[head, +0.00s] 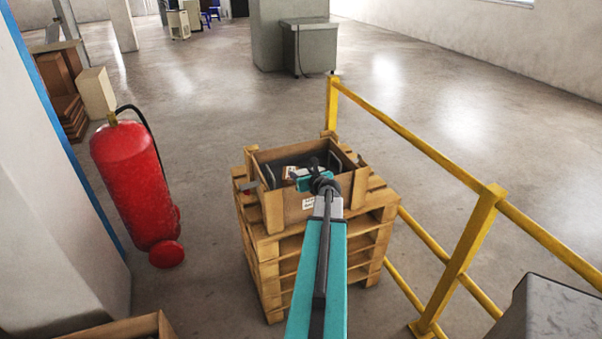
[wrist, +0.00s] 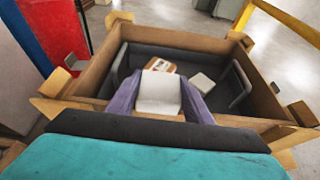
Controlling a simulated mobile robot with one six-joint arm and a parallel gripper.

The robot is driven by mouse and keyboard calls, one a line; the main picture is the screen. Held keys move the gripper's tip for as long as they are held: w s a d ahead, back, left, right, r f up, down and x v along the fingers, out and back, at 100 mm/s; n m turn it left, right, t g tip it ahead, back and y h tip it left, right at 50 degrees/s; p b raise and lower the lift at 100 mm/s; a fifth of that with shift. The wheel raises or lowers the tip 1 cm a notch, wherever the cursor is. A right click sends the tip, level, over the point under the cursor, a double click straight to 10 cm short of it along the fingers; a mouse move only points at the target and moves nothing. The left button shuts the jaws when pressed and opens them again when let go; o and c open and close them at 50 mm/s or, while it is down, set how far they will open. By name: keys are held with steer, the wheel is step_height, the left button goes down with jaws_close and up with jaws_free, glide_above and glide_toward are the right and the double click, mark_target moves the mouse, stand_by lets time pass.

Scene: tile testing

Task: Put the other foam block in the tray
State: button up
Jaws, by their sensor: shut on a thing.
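My gripper (wrist: 160,84) has its two purple fingers shut on a pale foam block (wrist: 160,98) in the wrist view. The held block is over the near part of a dark grey tray (wrist: 222,64) with upright handles; I cannot tell if it touches the tray floor. A second, flat white foam block (wrist: 202,82) lies in the tray to the right, beyond my gripper. In the head view the tray (head: 290,160) sits inside a wooden crate, and my arm hides most of my gripper and the held block.
The wooden crate (head: 282,212) stands on stacked pallets (head: 262,262); its walls surround the tray. A brown-and-white item (wrist: 160,65) lies in the tray's far part. A red fire extinguisher (head: 130,180) stands left, and a yellow railing (head: 425,150) runs along the right.

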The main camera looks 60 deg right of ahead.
mark_target(302, 171)
steer(key=w+d+p, duration=0.1)
steer(key=w+d, duration=0.2)
steer(key=d, duration=0.2)
steer(key=shift+w+d+f+p, duration=0.3)
steer(key=shift+d+p, duration=0.05)
steer(key=shift+p, duration=0.05)
steer(key=shift+w+d+f+p, duration=0.1)
steer(key=shift+d+f+p, duration=0.2)
steer(key=shift+f, duration=0.6)
steer(key=shift+w+d+f+p, duration=0.1)
steer(key=shift+f+p, duration=0.25)
steer(key=shift+f, duration=0.55)
steer(key=shift+f+b, duration=0.4)
steer(key=shift+f, duration=0.1)
steer(key=o, duration=1.1)
steer(key=shift+r, duration=0.15)
